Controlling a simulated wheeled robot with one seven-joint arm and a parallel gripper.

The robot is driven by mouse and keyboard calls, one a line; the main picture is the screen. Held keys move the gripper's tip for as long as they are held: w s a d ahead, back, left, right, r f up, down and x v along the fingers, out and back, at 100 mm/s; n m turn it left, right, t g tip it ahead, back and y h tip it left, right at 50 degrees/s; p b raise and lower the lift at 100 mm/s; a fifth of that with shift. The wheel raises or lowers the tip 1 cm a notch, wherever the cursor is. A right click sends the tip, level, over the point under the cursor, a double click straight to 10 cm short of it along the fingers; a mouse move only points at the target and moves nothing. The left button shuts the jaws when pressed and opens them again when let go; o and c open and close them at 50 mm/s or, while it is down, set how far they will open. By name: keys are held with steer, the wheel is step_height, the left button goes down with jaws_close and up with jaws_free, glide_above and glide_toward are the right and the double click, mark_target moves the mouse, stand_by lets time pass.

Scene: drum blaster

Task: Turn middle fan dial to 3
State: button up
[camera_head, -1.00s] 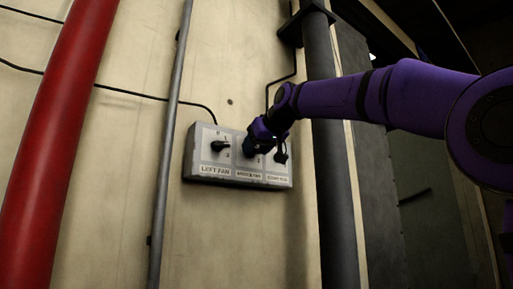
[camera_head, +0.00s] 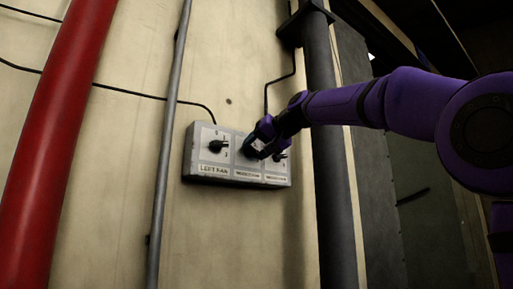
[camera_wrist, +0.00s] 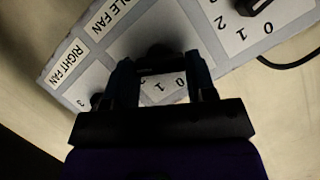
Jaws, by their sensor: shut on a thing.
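The grey control box (camera_head: 205,181) on the wall has three dials labelled left, middle and right fan. The middle fan dial (camera_wrist: 160,54) is dark and shows between my fingers in the wrist view. My gripper (camera_head: 249,150) is shut on it, with one finger on each side in the wrist view (camera_wrist: 162,78). The fingers hide most of this dial in the head view, so I cannot tell which number it points to. Numbers 0 and 1 show below it in the wrist view.
The left fan dial (camera_head: 216,146) is to the left. The right fan dial (camera_head: 280,156) is close beside my gripper, also in the wrist view (camera_wrist: 97,100). A thin grey pipe (camera_head: 168,150) and a thick dark pipe (camera_head: 335,190) flank the box.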

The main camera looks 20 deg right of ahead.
stand_by(0.4)
steer(key=o, duration=0.9)
steer(key=shift+o, duration=0.2)
steer(key=v, duration=1)
steer(key=shift+s+d, duration=0.25)
steer(key=shift+s, duration=0.05)
